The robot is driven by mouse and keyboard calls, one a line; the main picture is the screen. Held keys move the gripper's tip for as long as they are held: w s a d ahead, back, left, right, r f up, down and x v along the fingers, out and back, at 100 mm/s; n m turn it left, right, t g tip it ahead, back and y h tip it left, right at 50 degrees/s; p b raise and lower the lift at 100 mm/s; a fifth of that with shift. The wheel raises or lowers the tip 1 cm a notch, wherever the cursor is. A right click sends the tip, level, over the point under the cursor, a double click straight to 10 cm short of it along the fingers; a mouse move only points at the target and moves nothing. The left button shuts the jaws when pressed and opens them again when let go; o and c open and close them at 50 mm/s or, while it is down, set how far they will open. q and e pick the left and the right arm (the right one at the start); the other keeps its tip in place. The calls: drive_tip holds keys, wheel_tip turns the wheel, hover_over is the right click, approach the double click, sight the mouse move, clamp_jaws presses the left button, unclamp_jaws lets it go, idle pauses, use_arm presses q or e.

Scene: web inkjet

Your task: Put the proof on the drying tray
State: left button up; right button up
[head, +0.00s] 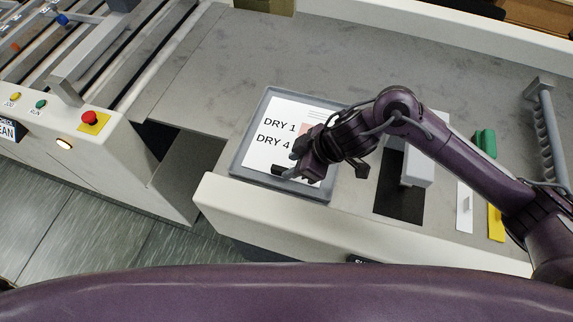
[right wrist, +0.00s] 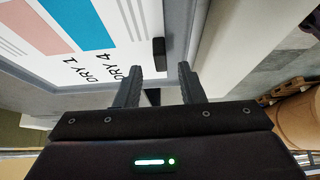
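The proof (head: 284,116) is a white sheet with the printed words DRY 1 and DRY 4 and coloured blocks. It lies flat inside the grey drying tray (head: 247,130). My right gripper (head: 291,172) is over the near edge of the sheet and hides part of it. In the right wrist view the open fingers (right wrist: 160,80) have a gap between them. A small black tab (right wrist: 159,52) at the proof's edge (right wrist: 100,55) stands just beyond the fingertips, apart from them. The tray's rim (right wrist: 180,25) runs beside it. My left gripper is out of view.
The press (head: 60,150) with rollers and a red button (head: 90,118) stands at the left. Right of the tray are a black mat (head: 400,195), a white card (head: 464,205), a yellow piece (head: 496,222) and a green block (head: 485,142). The grey counter behind the tray is clear.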

drive_tip(key=v, duration=0.8)
drive_tip(key=shift+s, duration=0.1)
